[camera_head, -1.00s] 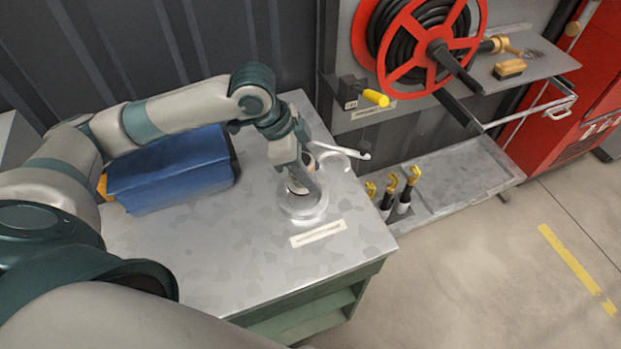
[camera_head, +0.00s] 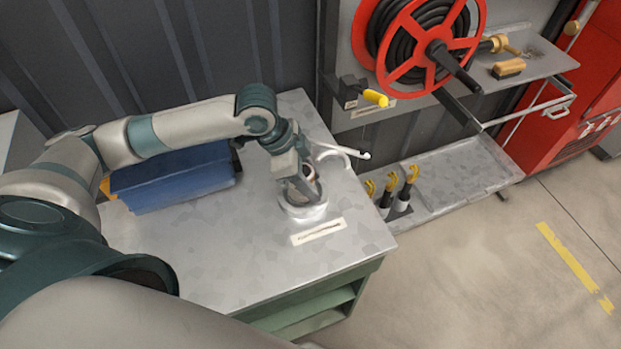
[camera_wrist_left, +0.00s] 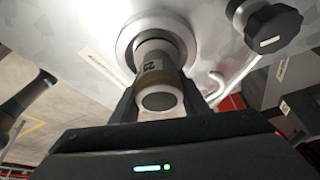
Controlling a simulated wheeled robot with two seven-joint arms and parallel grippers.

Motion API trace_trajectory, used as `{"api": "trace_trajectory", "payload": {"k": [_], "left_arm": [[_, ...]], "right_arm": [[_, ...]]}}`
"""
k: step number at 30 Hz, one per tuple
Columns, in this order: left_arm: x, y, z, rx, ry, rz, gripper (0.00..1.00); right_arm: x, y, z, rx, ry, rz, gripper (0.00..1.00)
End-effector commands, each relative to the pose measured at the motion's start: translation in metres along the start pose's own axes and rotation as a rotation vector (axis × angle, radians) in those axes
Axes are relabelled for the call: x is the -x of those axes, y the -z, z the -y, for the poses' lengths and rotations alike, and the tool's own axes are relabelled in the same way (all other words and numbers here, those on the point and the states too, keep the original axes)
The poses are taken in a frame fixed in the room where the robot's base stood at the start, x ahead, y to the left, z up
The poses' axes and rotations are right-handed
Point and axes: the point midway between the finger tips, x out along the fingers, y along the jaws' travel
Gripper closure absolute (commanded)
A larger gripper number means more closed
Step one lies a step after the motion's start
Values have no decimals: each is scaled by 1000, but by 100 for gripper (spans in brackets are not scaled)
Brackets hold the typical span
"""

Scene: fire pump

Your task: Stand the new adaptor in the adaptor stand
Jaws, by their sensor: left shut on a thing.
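The new adaptor (camera_head: 313,188) is a short pale cylinder with a tan band, held in my left gripper (camera_head: 301,190). In the left wrist view the adaptor (camera_wrist_left: 160,72) sits between the fingers, its far end at the round opening of the adaptor stand (camera_wrist_left: 123,46). In the head view the adaptor stand (camera_head: 304,213) is a round metal ring on the bench top, right below the gripper. The adaptor's far end is hidden there, so I cannot tell how deep it sits. My right gripper is out of view.
A blue case (camera_head: 175,178) lies left on the metal bench (camera_head: 240,260). A white hooked tool (camera_head: 340,153) is close behind the stand. A label (camera_head: 318,232) lies in front. A red hose reel (camera_head: 418,40) hangs at the back. The front of the bench is clear.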

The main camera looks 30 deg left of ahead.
Motion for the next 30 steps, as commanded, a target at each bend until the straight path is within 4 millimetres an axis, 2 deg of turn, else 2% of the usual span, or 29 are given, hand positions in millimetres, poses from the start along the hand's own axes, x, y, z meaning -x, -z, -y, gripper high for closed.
{"api": "trace_trajectory", "payload": {"k": [6, 7, 9, 20, 26, 30], "left_arm": [[-7, -4, -2, 1, -6, 8, 90], [-7, -5, -2, 2, -7, 9, 54], [-8, -6, -3, 2, -8, 11, 40], [-3, -4, -4, 3, -12, 12, 40], [22, -1, -2, 1, -7, 9, 40], [48, 0, 0, 1, -2, 7, 40]], "right_arm": [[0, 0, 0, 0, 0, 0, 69], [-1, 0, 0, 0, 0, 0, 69], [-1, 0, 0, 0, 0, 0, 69], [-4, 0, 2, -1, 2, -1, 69], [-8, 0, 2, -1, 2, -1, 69], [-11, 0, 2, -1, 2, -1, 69]]}}
